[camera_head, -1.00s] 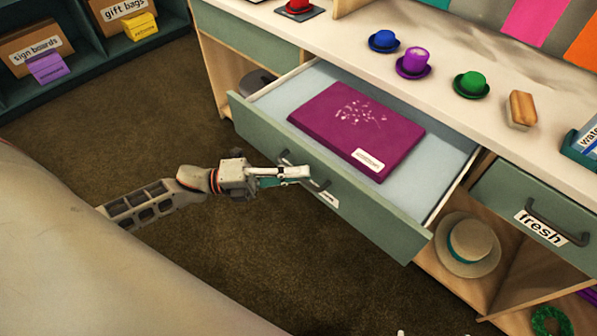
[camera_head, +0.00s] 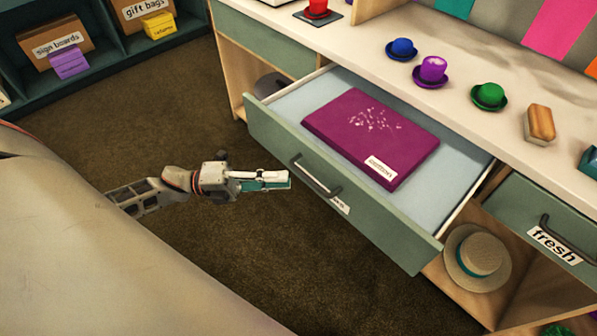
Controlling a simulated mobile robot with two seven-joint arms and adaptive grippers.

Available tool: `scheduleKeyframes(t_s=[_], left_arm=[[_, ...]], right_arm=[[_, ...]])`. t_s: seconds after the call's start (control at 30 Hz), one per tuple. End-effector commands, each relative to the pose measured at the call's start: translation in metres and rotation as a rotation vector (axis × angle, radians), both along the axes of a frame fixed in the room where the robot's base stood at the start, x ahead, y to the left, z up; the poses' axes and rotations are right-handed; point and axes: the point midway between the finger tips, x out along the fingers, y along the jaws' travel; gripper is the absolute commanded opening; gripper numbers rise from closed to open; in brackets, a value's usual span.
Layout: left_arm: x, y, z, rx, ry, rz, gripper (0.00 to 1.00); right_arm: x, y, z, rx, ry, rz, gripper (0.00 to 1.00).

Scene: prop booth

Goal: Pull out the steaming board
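A flat magenta board (camera_head: 372,137) with pale marks and a white label lies inside an open drawer; I cannot read the label. The drawer's green front (camera_head: 330,183) has a dark bar handle (camera_head: 316,176) and a small label partly hidden by the handle. My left gripper (camera_head: 288,180) is in front of the drawer, left of the handle and apart from it. It holds nothing that I can see, and its fingers overlap in this view, so their opening is unclear. My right gripper is out of view.
Blue (camera_head: 402,49), purple (camera_head: 431,72) and green (camera_head: 489,97) hats and a brush (camera_head: 540,125) stand on the counter. A "fresh" drawer (camera_head: 543,228) is right of the open one. A straw hat (camera_head: 476,258) sits below. The brown floor before the drawer is clear.

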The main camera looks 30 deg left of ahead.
Motion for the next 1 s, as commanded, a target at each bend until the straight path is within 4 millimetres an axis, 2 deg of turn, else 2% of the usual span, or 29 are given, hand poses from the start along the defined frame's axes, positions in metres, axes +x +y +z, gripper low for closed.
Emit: scheduleKeyframes(t_s=[0.1, 0.33, 1.0], left_arm=[[-0.01, 0.019, -0.004, 0.002, 0.002, 0.001, 0.16], [-0.02, 0.038, -0.005, 0.0, 0.0, 0.001, 0.16], [-0.021, 0.039, -0.005, -0.005, 0.003, 0.004, 0.16]], right_arm=[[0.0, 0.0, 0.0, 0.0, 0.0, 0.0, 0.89], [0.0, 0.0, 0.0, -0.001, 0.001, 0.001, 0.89], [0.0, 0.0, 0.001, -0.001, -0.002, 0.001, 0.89]])
